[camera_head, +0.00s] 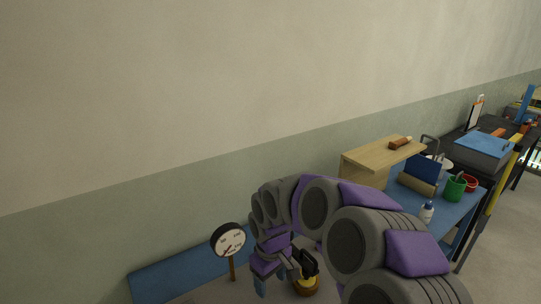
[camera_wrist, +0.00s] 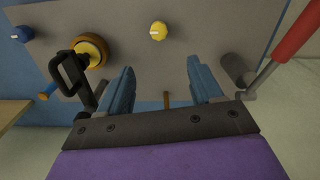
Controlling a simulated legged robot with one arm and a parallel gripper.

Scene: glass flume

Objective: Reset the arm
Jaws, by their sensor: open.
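My arm reaches forward and down in the head view, its purple and grey links bent over. My gripper (camera_wrist: 163,76) is open in the wrist view, its two blue fingers apart with nothing held between them. It faces a grey panel (camera_wrist: 145,62) with a yellow knob (camera_wrist: 158,31) beyond the fingertips. In the head view one blue fingertip (camera_head: 260,287) shows at the lower edge; the rest of the jaws is hidden or cut off.
A dial gauge (camera_head: 229,240) stands left of my gripper. A brass fitting (camera_wrist: 94,48), black handle (camera_wrist: 72,70), blue knob (camera_wrist: 22,33) and red-handled lever (camera_wrist: 297,32) surround the jaws. A blue table (camera_head: 455,213) with a wooden shelf (camera_head: 375,155) and green cup (camera_head: 454,190) stands right.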

